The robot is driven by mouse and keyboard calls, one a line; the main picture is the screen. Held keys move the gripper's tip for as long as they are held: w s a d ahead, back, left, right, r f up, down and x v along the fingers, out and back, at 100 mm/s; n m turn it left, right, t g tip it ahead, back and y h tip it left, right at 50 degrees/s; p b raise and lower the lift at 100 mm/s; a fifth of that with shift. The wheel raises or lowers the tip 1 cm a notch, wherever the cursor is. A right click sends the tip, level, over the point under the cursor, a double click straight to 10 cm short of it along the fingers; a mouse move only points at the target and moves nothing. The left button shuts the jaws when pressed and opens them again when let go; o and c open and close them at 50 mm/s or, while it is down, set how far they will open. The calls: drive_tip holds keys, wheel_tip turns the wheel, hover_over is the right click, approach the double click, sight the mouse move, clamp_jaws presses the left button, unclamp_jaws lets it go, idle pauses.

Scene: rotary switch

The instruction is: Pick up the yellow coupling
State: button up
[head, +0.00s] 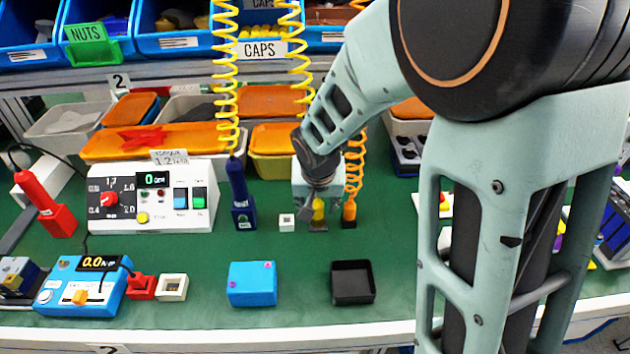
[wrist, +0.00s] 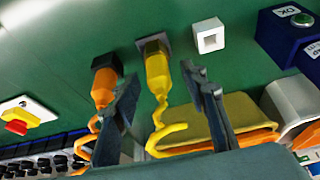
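The yellow coupling (wrist: 158,76) stands in a dark square base (wrist: 153,43) on the green bench, with a curled yellow cord running from it in the wrist view. In the head view the yellow coupling (head: 318,211) shows partly, below my gripper (head: 318,205). In the wrist view my gripper (wrist: 163,82) is open, one finger on each side of the yellow coupling. There is a visible gap on the right side; I cannot tell whether the left finger touches it.
An orange coupling (wrist: 104,88) in its own dark base stands close on the left in the wrist view, near my left finger. A small white square socket (wrist: 208,36) lies on the other side. A blue tool (head: 239,190) stands left in the head view. Orange-lidded bins (head: 273,137) stand behind.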

drive_tip(key=shift+w+f, duration=0.25)
drive_tip(key=shift+f, duration=0.25)
clamp_jaws()
drive_tip(key=shift+r, duration=0.15)
